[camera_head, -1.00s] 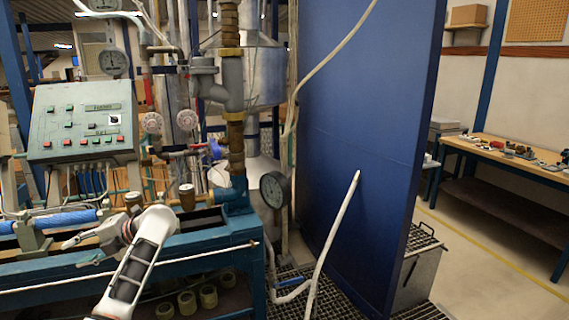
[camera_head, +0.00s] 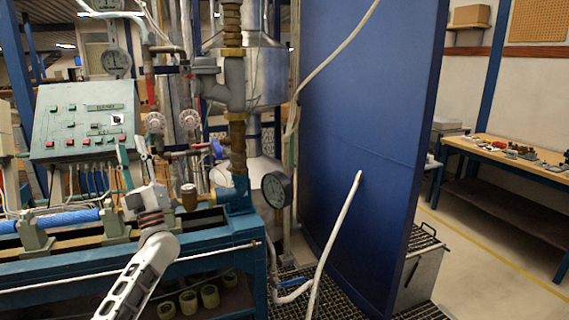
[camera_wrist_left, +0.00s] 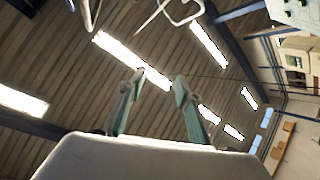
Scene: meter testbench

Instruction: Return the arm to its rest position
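My left arm (camera_head: 140,275) is white and grey and rises from the bottom of the head view in front of the blue testbench. Its wrist is bent upward, and my left gripper (camera_head: 131,150) points up in front of the control panel's lower edge. In the left wrist view the two green fingers of the gripper (camera_wrist_left: 155,92) stand apart with nothing between them. Behind them are the ceiling and its lights. My right arm and gripper are not in view.
The grey-green control panel (camera_head: 84,122) and the blue bench (camera_head: 205,240) with pipes are close to the arm. A round gauge (camera_head: 277,189) and a large blue partition (camera_head: 365,140) stand to the right. A wooden worktable (camera_head: 510,158) is farther off.

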